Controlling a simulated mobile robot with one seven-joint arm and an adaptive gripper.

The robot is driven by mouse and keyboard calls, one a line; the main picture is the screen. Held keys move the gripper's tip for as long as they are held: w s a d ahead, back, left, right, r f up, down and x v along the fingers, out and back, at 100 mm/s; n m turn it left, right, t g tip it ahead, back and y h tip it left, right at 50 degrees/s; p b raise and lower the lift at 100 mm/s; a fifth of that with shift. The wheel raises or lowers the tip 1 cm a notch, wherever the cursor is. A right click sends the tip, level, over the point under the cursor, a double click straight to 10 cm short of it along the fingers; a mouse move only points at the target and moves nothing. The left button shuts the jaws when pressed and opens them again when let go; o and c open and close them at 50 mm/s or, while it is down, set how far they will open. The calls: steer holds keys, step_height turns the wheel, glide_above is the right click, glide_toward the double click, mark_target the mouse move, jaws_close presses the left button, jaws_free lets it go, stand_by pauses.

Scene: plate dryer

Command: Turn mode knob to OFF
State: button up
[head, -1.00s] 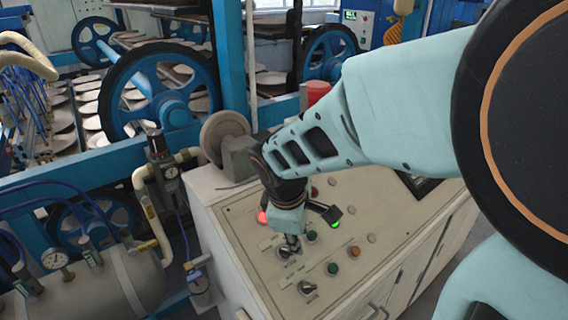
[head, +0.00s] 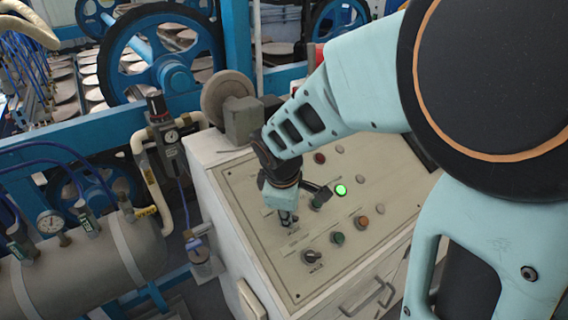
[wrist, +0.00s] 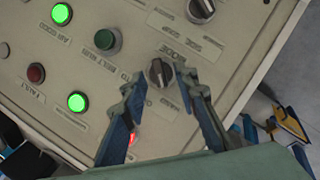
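The mode knob (wrist: 158,73) is a black rotary selector with a pale pointer line, on the cream control panel (head: 250,190). The printed word MODE is close beside it in the wrist view. My gripper (wrist: 157,82) is open, with one fingertip on each side of the knob. A gap shows on both sides, and I cannot tell whether either finger touches it. In the head view my gripper (head: 287,217) points down at the panel and largely covers the knob.
A second black knob (head: 311,258) sits nearer the panel's front edge; it also shows in the wrist view (wrist: 200,10). A lit green button (head: 341,190), a dark green button (head: 337,238) and an orange button (head: 361,222) are nearby. A tank (head: 85,265) stands left of the cabinet.

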steer(key=shift+b+x, duration=0.3)
steer(key=shift+x, duration=0.5)
jaws_close()
steer(key=shift+w+d+r+m+p, duration=0.1)
steer(key=shift+m+p, duration=0.2)
steer(key=shift+m, duration=0.1)
steer(key=m+g+p, duration=0.1)
steer(key=m, duration=0.1)
steer(key=shift+m, duration=0.3)
steer(key=m+y, duration=0.1)
steer(key=m, duration=0.1)
steer(key=m+g+p, duration=0.1)
steer(key=m, duration=0.1)
steer(key=shift+w+d+g+y, duration=0.1)
steer(key=shift+w+g+y, duration=0.05)
steer(key=shift+g+y, duration=0.2)
steer(key=shift+m, duration=0.4)
